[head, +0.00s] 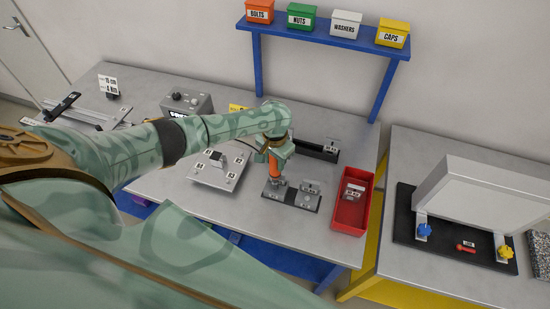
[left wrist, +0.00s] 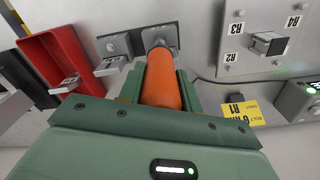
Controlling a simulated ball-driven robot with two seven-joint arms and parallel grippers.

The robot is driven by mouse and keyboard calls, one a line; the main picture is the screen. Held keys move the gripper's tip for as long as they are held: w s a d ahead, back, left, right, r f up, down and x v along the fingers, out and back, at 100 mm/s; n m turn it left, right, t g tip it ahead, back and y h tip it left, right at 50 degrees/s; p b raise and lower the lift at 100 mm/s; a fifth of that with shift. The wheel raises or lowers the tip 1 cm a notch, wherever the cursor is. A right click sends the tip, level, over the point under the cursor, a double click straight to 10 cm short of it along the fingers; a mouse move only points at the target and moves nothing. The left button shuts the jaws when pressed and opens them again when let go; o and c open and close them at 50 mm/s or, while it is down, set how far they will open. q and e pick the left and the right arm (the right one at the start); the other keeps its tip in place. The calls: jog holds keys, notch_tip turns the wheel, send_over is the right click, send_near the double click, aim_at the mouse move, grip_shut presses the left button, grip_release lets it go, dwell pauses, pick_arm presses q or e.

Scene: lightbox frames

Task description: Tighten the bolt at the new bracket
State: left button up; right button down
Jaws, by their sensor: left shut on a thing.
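My left gripper (head: 275,151) is shut on an orange-handled tool (head: 275,166), which points down. The orange handle (left wrist: 162,82) also lies between the green jaws in the left wrist view. The tool's metal lower end meets a grey fitting on the left part of a dark base plate (head: 300,204). A small grey bracket with a white label (head: 311,187) sits on the right part of that plate. The bolt head is hidden by the tool, and I cannot tell whether the tool is seated on it. My right gripper is not in view.
A red tray (head: 366,212) with a labelled grey part stands right of the plate. A square numbered plate (head: 208,181) lies to the left, with a grey control box (head: 181,107) behind it. A dark rail (head: 318,150) lies behind. The bench front is clear.

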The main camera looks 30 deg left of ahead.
pick_arm(q)
jog(key=shift+f, duration=0.5)
dwell(0.9)
jog(key=shift+s, duration=0.1)
dwell(0.9)
jog(key=shift+s+d+f, duration=0.15)
jog(key=shift+f, duration=0.1)
dwell(1.8)
jog(key=shift+r, duration=0.1)
